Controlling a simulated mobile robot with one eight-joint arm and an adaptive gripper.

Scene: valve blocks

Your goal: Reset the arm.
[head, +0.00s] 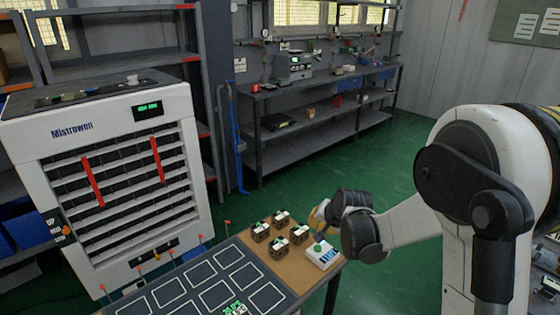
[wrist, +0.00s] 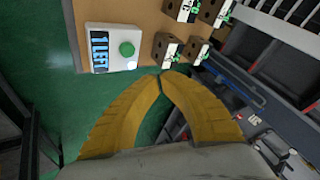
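My gripper (head: 318,215) hangs over the right corner of the table, close to a white box (head: 321,256) with a round green button. In the wrist view my gripper's yellow fingers (wrist: 160,76) meet at the tips with nothing between them. There the white box (wrist: 104,64) shows a blue display reading "1 LEFT" and its green button (wrist: 127,49), to the upper left of the fingertips. Several brown valve blocks with white and green parts stand beside the box, among them a near one (head: 278,248) and a right one (head: 299,234).
A large white slatted machine (head: 120,170) stands behind. Shelves line the back wall. Green floor lies open beyond the table.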

